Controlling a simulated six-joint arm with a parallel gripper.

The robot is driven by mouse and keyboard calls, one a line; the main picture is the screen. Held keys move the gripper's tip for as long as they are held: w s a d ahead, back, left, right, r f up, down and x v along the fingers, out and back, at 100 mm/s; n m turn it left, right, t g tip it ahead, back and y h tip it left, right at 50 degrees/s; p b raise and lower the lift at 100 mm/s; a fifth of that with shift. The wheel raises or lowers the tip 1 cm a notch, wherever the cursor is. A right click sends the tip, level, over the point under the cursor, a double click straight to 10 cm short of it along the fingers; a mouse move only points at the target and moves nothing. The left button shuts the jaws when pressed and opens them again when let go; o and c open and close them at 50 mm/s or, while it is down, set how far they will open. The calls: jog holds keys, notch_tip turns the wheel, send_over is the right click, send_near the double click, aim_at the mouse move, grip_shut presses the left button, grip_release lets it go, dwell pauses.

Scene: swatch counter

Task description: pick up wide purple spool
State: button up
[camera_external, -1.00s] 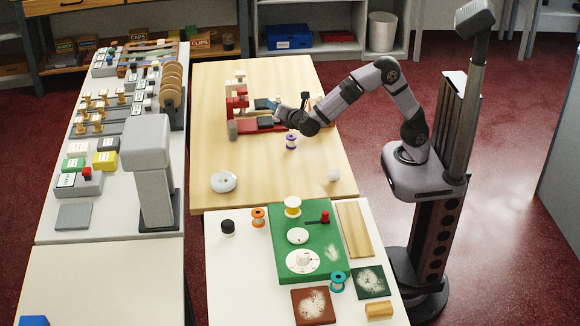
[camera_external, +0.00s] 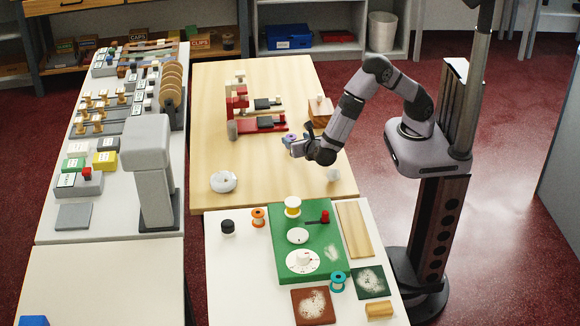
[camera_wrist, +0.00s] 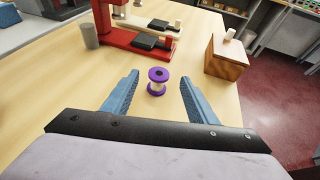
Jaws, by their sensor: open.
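The purple spool (camera_wrist: 157,81) stands upright on the wooden table in the wrist view, with purple flanges and a pale middle. In the external view it is mostly hidden by my gripper (camera_external: 288,142). My gripper also shows in the wrist view (camera_wrist: 158,77), its blue fingers spread apart. The spool appears between the fingertips there, with gaps on both sides and no visible contact. How far it lies beyond the tips is hard to tell.
A red machine with black pads (camera_external: 262,124) stands behind the spool. A wooden block with a white knob (camera_external: 320,111) is to its right. A white ring-shaped dish (camera_external: 223,181) sits nearer the front. The table (camera_external: 270,190) around the spool is clear.

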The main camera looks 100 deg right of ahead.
aim_at(292, 137)
jog(key=shift+p+x, duration=0.6)
jog(key=shift+x, duration=2.3)
jog(key=shift+w+a+f, duration=0.1)
jog(key=shift+f, duration=0.05)
jog(key=shift+c, duration=0.7)
jog(key=c, duration=1)
